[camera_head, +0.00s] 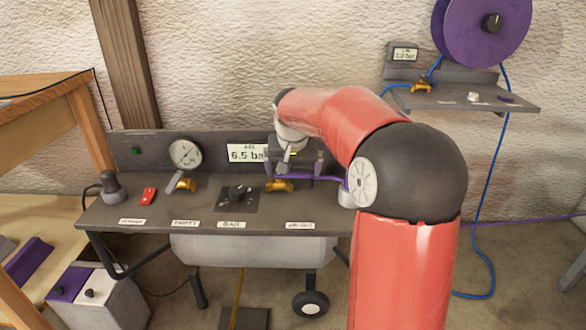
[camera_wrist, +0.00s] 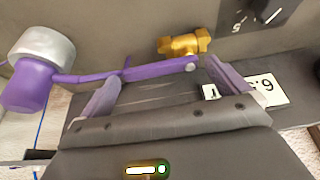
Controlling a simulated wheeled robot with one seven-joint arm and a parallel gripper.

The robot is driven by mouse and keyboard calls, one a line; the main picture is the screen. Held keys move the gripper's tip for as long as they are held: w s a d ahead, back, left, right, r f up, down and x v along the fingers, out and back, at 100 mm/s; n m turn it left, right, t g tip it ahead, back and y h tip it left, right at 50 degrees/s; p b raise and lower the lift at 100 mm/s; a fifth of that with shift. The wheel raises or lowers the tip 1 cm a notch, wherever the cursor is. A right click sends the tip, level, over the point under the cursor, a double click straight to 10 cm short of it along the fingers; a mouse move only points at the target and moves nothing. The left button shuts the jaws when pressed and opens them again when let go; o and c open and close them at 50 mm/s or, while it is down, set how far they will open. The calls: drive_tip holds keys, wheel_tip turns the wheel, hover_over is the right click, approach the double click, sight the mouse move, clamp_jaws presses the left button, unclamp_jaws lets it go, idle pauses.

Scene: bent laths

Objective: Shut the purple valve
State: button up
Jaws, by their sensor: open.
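The purple valve has a brass body (camera_head: 280,186) at the back of the grey bench, below the 6.5 bar sign. It also shows in the wrist view as a brass body (camera_wrist: 183,45). Its purple lever (camera_head: 312,177) points right in the head view and lies about in line with the body in the wrist view (camera_wrist: 160,70). My gripper (camera_head: 294,168) is directly over the valve. In the wrist view its fingers (camera_wrist: 163,70) are apart, one towards each end of the lever. I cannot tell whether either finger touches the lever.
A silver and purple fitting (camera_wrist: 38,60) stands beyond the lever's free end. A black knob (camera_head: 238,193), another brass valve (camera_head: 186,184), a gauge (camera_head: 185,153) and a red switch (camera_head: 148,196) are left of my gripper. A small shelf (camera_head: 460,98) and purple reel (camera_head: 482,28) are at upper right.

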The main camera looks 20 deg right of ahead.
drive_tip(key=c, duration=1.2)
